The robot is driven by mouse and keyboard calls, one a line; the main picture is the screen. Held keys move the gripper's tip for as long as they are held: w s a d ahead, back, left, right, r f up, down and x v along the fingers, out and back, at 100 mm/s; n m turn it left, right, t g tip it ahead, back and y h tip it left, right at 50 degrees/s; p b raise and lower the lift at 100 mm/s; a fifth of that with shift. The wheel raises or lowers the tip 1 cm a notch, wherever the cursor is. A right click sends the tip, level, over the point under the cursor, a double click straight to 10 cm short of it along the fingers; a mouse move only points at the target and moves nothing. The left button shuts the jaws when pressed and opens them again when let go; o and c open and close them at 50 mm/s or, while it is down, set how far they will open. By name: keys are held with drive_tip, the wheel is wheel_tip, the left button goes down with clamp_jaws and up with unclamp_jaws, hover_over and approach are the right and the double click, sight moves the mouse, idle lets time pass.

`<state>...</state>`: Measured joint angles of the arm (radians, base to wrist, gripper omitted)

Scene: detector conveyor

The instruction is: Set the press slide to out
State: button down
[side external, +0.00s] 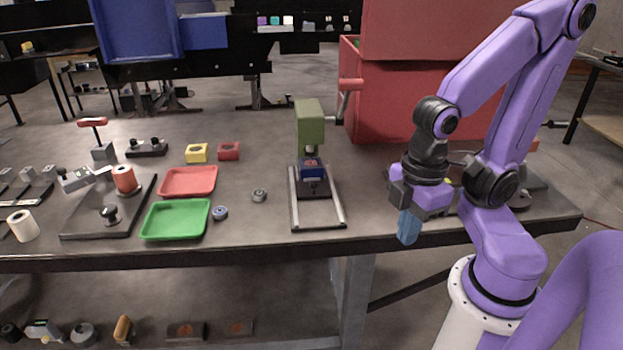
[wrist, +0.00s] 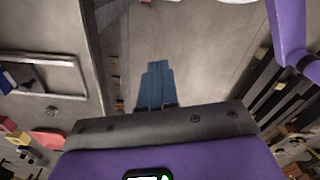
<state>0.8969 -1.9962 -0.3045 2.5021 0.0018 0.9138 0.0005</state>
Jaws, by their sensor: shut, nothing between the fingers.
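The press (side external: 309,122) is a green upright head with a lever at its right side, standing near the middle of the table. Below it, a dark slide (side external: 314,190) sits between two light rails (side external: 337,208), at the back end under the press head. The front part of the rail frame is empty. My gripper (side external: 408,228) has blue fingers, shut and empty, pointing down beyond the table's front edge, right of the press. The wrist view shows the fingers (wrist: 156,85) together and part of the rail frame (wrist: 48,94) at left.
A green tray (side external: 176,220) and a red tray (side external: 188,181) lie left of the press. Small round parts (side external: 259,195) lie between. A large red bin (side external: 385,115) stands behind at the right. The table between the rails and my gripper is clear.

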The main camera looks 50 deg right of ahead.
idle(0.4)
drive_tip(key=c, duration=1.3)
unclamp_jaws()
drive_tip(key=shift+r, duration=0.1)
drive_tip(key=o, duration=0.3)
wheel_tip(320, 180, up, 15)
drive_tip(key=shift+w+a+f, duration=0.1)
drive_tip(key=shift+w, duration=0.05)
drive_tip(key=m, duration=1.1)
hover_over(314, 183)
wheel_tip(314, 183, down, 23)
drive_tip(key=shift+r, duration=0.1)
